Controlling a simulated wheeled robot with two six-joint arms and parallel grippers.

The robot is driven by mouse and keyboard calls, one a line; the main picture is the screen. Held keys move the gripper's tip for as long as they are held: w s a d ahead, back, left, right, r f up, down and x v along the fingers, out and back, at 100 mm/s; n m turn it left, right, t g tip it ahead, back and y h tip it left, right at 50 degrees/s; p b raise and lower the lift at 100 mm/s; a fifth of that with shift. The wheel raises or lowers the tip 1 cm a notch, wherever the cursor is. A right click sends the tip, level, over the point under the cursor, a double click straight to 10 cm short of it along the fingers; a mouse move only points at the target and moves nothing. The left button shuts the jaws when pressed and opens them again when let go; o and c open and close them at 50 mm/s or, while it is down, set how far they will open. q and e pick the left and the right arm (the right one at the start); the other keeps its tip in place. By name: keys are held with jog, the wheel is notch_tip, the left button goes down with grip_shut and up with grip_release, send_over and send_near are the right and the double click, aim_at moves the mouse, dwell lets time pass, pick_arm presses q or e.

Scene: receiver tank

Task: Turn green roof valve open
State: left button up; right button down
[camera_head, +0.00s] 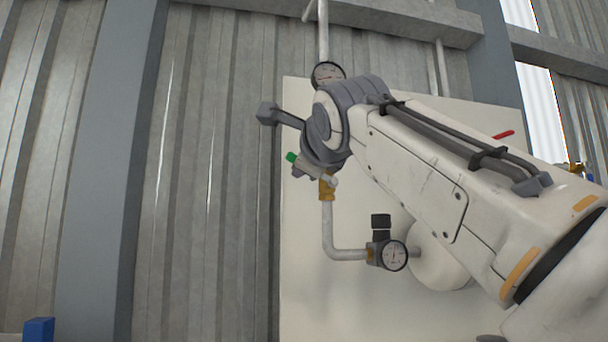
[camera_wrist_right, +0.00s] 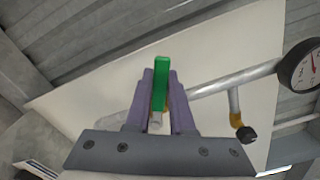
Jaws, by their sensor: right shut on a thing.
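The green valve handle (camera_head: 291,157) shows as a small green tip in the head view, beside my right wrist and above a brass fitting on the pipe. In the right wrist view the green handle (camera_wrist_right: 162,75) stands between the two purple-grey fingers of my right gripper (camera_wrist_right: 163,100). The gripper is shut on it, and the green end sticks out past the fingers. In the head view my right arm hides much of the valve, and the right gripper (camera_head: 310,170) is partly seen there. My left gripper is not in view.
A pale panel (camera_head: 310,290) backs the pipework. A gauge (camera_head: 328,74) is above and another gauge (camera_head: 394,256) with a black-knobbed regulator (camera_head: 381,222) is below. A red handle (camera_head: 503,134) is behind my arm. A blue object (camera_head: 38,329) is at lower left.

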jog(key=shift+d+r, duration=0.1)
jog(key=shift+r, duration=0.05)
jog(key=c, duration=0.8)
grip_release()
jog(key=s+b, duration=0.1)
jog(key=s, duration=0.2)
jog(key=s+d+b, duration=0.1)
jog(key=s+b, duration=0.1)
jog(key=s, duration=0.2)
jog(key=s+b, duration=0.1)
jog(key=s, duration=0.2)
jog(key=shift+s+d, duration=0.2)
jog(key=shift+d, duration=0.1)
